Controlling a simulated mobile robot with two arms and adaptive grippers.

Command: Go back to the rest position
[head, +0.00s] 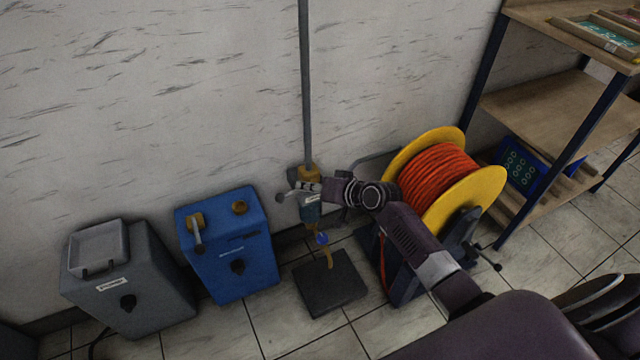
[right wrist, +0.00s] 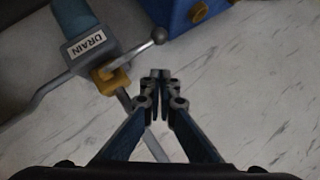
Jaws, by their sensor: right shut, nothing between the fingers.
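My right gripper (right wrist: 160,78) is shut and empty in the right wrist view, with its fingertips together. In the head view my right arm reaches in from the lower right, its wrist close to the drain fitting (head: 311,212) on the wall pipe. The fitting, labelled DRAIN (right wrist: 86,42), also shows in the right wrist view at the upper left. Its lever with a round grey knob (right wrist: 158,36) is just beyond the fingertips; I cannot tell whether they touch. My left gripper is not in view.
A blue box (head: 230,250) and a grey box (head: 130,280) stand along the wall to the left. An orange hose reel (head: 440,180) with yellow flanges is beside my right arm. A dark floor plate (head: 335,285) lies below the fitting. A shelf (head: 545,105) stands right.

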